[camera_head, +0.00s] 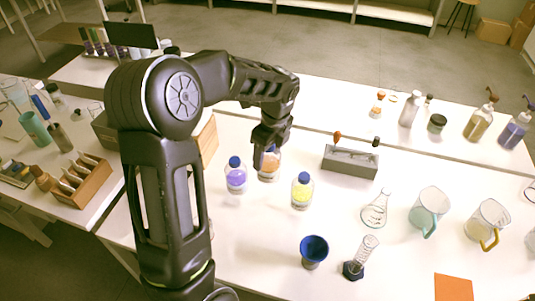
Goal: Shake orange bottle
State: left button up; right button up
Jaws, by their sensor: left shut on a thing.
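The orange bottle (268,166) stands out by its orange contents, between a purple bottle on its left and a yellow bottle on its right. My left gripper (268,145) reaches down over its top and is shut on it. The gripper hides the bottle's cap and upper part. I cannot tell whether the bottle's base touches the table. My right gripper is not in view.
The purple bottle (235,177) and yellow bottle (302,191) stand close by. A grey rack (350,162) is behind to the right. A blue funnel-like cup (314,250), a flask (376,212) and two jugs stand nearer. The white table (260,255) has bare room in front.

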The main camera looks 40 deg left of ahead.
pick_arm(q)
jog(key=shift+r, duration=0.1)
notch_tip(320, 180, up, 6)
jog(key=p, duration=0.5)
